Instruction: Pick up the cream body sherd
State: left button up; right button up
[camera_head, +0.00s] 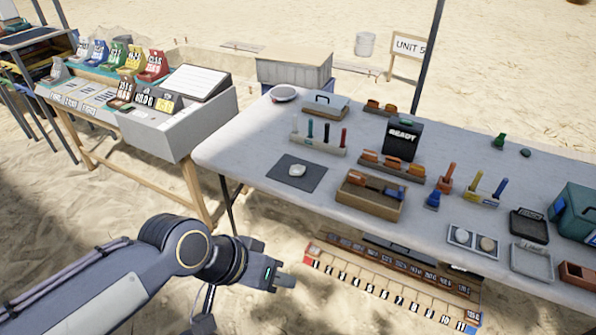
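My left gripper (287,281) is in front of the table's near edge, below the mat in the picture and apart from the piece. Its fingers show small and nearly side-on, so I cannot tell if they are open or shut. I see nothing held at their tips. My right gripper is not in view.
A brown tool tray (368,205) stands right of the mat, and a marker rack (318,145) behind it. A white bowl (284,93) is at the back left. A numbered rack (390,290) sits below the table front. A sloped label station (185,120) stands left.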

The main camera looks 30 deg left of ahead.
aim_at(296, 170)
jog(key=i+j, duration=0.15)
jog(key=j, duration=0.3)
jog(key=i+j, duration=0.15)
jog(key=j, duration=0.3)
jog(key=i+j, duration=0.15)
jog(key=j, duration=0.3)
jog(key=i+j, duration=0.15)
jog(key=j, duration=0.3)
jog(key=i+j, duration=0.1)
jog(key=j, duration=0.35)
jog(key=i+j, duration=0.15)
jog(key=j, duration=0.3)
jog(key=i+j, duration=0.15)
jog(key=j, duration=0.3)
jog(key=i+j, duration=0.15)
jog(key=j, duration=0.3)
jog(key=z, duration=0.05)
